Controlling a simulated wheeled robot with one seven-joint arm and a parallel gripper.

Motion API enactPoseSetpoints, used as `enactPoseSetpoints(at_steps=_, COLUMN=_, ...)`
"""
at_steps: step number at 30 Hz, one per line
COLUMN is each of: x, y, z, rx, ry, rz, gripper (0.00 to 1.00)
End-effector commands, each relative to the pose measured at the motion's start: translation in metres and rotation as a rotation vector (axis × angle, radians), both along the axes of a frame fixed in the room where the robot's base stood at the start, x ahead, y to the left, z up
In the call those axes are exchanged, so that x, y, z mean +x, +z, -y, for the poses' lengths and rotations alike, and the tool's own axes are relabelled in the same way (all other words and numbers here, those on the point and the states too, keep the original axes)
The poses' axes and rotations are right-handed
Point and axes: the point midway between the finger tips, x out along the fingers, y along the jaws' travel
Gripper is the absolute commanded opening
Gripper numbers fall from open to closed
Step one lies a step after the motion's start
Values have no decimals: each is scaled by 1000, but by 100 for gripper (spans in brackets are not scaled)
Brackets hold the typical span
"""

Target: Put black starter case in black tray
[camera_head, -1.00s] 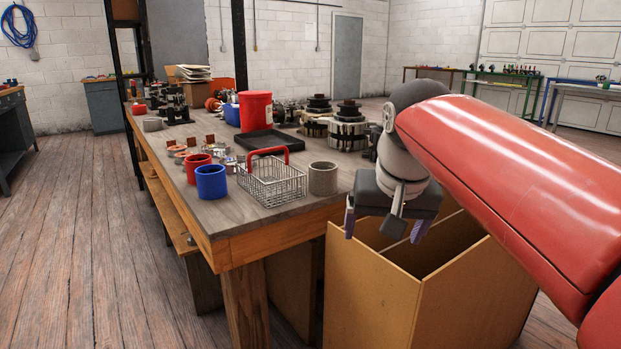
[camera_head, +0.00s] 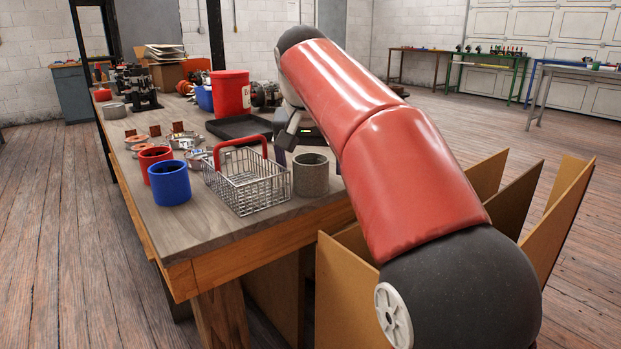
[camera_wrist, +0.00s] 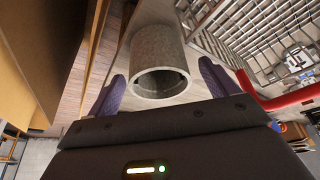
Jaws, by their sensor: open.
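The black tray (camera_head: 240,127) lies flat on the workbench behind the wire basket, and no contents show in it. A hollow cylindrical case (camera_head: 310,176) stands at the front edge of the bench, right of the basket; it looks grey, not black. It also shows in the wrist view (camera_wrist: 158,62), its round opening facing the camera. I see no clearly black case. My gripper (camera_wrist: 160,82) is open, with a purple finger on either side of the grey case. Whether the fingers touch it, I cannot tell. In the head view my arm hides much of the gripper.
A wire basket (camera_head: 246,182) with a red handle stands close beside the grey case. Blue (camera_head: 169,182) and red (camera_head: 153,160) cups stand left of it. A red bucket (camera_head: 230,94) is behind the tray. Brown panels (camera_head: 345,280) stand below my arm.

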Motion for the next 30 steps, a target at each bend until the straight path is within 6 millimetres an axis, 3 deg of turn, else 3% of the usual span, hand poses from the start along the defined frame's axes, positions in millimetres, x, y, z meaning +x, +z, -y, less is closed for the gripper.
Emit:
enactPoseSetpoints(at_steps=4, x=7, y=-20, z=2, rx=0, ry=-1, rz=-2, gripper=86)
enactPoseSetpoints(at_steps=13, x=9, y=-23, z=2, rx=0, ry=0, rz=1, gripper=86)
enactPoseSetpoints(at_steps=30, x=9, y=-21, z=2, rx=0, ry=0, rz=4, gripper=11)
